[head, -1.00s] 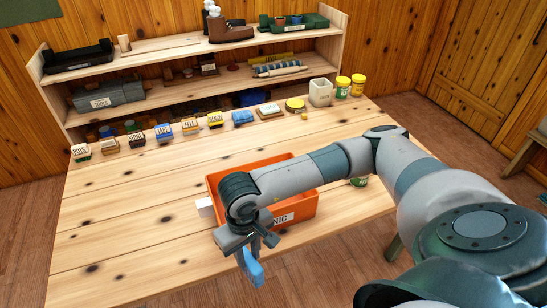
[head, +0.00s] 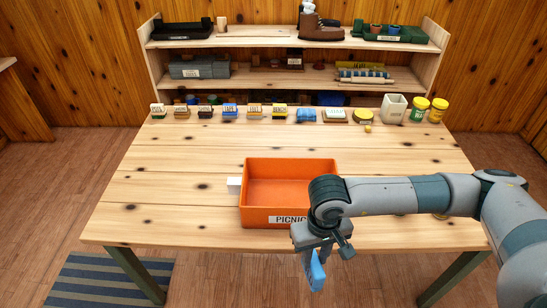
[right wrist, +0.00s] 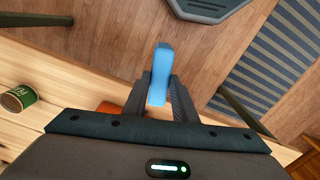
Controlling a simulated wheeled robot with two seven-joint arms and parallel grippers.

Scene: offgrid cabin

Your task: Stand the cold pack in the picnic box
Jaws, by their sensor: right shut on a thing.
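The cold pack (head: 316,272) is a light blue slab. My right gripper (head: 312,254) is shut on it and holds it pointing down, in front of the table's front edge in the head view. In the right wrist view the cold pack (right wrist: 161,70) sits between the two dark fingers (right wrist: 160,98). The orange picnic box (head: 262,216) stands on the table near the front, open at the top, its visible floor bare. My right wrist covers its front right corner and part of its label. My left gripper is not in view.
Labelled blocks, a pale container (head: 394,108) and yellow-lidded jars (head: 419,109) line the table's back, before a shelf (head: 250,44). A green can (right wrist: 17,98) shows in the right wrist view. The table's left part is clear.

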